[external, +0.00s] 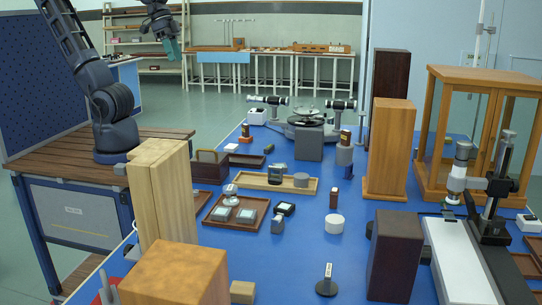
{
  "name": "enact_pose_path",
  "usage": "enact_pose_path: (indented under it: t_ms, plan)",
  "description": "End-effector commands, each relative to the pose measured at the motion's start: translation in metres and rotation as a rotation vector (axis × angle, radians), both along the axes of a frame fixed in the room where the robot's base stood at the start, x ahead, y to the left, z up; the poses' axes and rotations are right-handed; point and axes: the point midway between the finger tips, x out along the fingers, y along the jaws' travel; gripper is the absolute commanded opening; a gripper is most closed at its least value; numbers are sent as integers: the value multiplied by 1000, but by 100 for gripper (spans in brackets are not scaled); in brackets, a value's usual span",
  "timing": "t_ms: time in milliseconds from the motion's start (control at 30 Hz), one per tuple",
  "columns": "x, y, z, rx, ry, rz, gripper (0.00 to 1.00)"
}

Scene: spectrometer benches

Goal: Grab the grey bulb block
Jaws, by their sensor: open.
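A small grey block with a rounded top (277,224) stands on the blue bench, just right of a brown tray (259,208); it looks like the grey bulb block, but it is too small to be sure. A shiny rounded piece (230,193) sits at the tray's back left. My gripper (172,50) is raised high at the top of the external view, far above and left of these things. It is open, with nothing seen between its fingers; the jaws are small and partly hidden.
Tall wooden blocks (160,195) stand at the bench's left, with a large one (175,275) in front. A dark block (395,255) and a microscope stand (490,200) are at right. A white cylinder (334,224) stands mid-bench. Blue surface is clear around (270,260) the front middle.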

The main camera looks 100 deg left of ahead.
Motion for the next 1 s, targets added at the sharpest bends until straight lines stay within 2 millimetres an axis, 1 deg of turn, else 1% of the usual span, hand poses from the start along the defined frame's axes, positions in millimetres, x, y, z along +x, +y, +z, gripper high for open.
enact_pose_path:
  t_ms: [33, 267, 467, 767, 1000]
  plan:
    - [13, -4, 1, -25, 20, 19, 49]
    - [66, -24, 1, -141, 101, 129, 49]
    - [114, -42, -6, -224, 177, 231, 49]
    - [187, -75, -31, -321, 294, 397, 49]
    - [242, -104, -62, -374, 385, 538, 49]
